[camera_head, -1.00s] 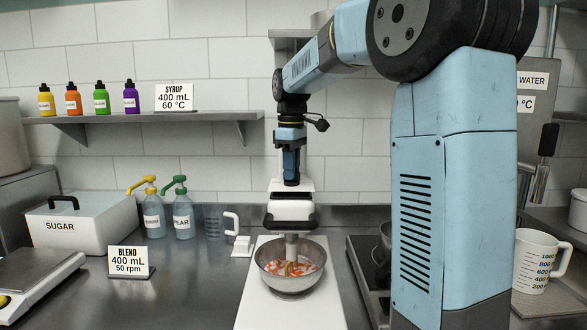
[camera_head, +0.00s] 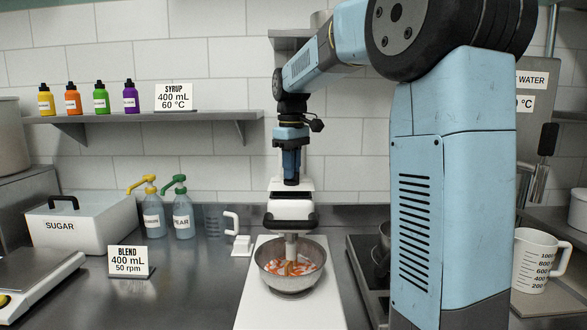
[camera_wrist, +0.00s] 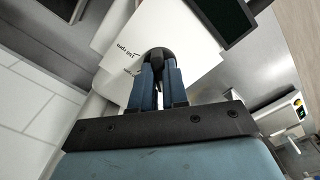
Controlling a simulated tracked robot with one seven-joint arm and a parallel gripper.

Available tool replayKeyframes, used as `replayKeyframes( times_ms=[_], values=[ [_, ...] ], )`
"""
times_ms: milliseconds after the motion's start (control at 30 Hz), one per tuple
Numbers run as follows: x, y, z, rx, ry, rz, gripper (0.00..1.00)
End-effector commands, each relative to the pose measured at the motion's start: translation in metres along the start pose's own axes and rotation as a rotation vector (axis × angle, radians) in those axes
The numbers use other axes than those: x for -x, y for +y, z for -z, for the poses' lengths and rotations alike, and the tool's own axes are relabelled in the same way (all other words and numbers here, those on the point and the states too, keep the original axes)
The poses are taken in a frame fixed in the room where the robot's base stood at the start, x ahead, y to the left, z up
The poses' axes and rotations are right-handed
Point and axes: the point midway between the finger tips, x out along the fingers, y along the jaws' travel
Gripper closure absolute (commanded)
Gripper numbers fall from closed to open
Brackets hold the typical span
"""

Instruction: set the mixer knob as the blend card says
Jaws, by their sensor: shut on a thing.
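The blend card (camera_head: 128,262) stands on the counter at the left and reads 400 mL, 50 rpm. The white mixer (camera_head: 292,210) stands in the middle, its shaft down in a metal bowl (camera_head: 290,272) with orange and white pieces. My gripper (camera_head: 291,180) points straight down onto the mixer's top. In the wrist view its two blue fingers (camera_wrist: 159,88) are shut on the black mixer knob (camera_wrist: 158,55). The white mixer top around the knob carries small print with "rpm", partly hidden. The knob's pointer setting cannot be read.
Syrup card (camera_head: 173,97) and several colored bottles stand on the wall shelf (camera_head: 150,117). Sugar box (camera_head: 85,225), two pump bottles (camera_head: 183,215) and a scale (camera_head: 35,275) are at the left. A measuring jug (camera_head: 537,262) stands at the right. The counter before the blend card is clear.

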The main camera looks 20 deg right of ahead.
Motion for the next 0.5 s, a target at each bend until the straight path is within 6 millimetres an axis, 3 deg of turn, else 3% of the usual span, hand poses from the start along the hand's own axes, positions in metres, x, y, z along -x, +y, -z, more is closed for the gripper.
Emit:
replayKeyframes(
  times_ms=[500],
  values=[
    [0.0, -0.0004, 0.0006, -0.396, 0.001, 0.001, 1.0]
  ],
)
